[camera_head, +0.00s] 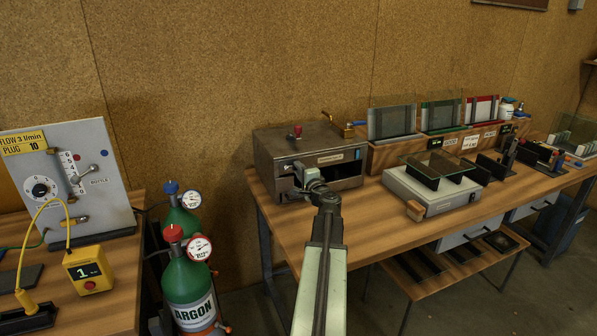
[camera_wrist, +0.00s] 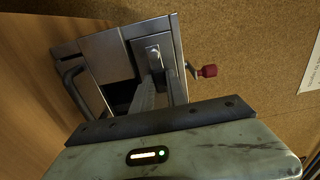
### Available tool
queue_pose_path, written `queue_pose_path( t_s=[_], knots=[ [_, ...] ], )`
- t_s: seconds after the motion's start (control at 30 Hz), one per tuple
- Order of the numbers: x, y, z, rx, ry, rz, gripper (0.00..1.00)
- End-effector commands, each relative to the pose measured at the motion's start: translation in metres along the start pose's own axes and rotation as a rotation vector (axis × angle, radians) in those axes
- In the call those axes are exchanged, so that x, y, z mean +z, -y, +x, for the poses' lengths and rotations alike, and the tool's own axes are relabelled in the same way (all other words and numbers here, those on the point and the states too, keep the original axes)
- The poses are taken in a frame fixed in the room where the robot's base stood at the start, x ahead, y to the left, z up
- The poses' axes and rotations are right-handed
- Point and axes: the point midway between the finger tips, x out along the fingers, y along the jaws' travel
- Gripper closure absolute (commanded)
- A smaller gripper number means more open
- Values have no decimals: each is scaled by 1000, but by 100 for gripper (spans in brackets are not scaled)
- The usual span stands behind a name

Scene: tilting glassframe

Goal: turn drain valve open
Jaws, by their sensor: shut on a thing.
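A grey metal box (camera_head: 325,146) stands on the left end of the right-hand bench; it also shows in the wrist view (camera_wrist: 104,52). A red knob (camera_head: 296,131) on a short stem sits on its top and shows in the wrist view (camera_wrist: 207,71). A small brass fitting with a lever (camera_head: 348,126) stands behind the box's right corner. No label marks which is the drain valve. My gripper (camera_head: 299,172) is at the box's front left.
A white unit with dark panels (camera_head: 432,190) and a wooden block (camera_head: 415,210) stand right of the box. A wooden rack of framed glass (camera_head: 400,153) is behind. Green gas bottles (camera_head: 188,280) stand between the benches. Bare bench top lies in front of the box.

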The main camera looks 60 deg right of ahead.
Motion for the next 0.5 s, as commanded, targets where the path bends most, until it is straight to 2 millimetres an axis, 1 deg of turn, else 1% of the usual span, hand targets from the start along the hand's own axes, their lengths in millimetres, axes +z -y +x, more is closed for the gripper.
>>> queue_pose_path(
  t_s=[0.27,0.5],
  knots=[
    [-1,6,2,-1,1,-110,100],
    [1,15,2,-2,-1,-311,100]
  ],
)
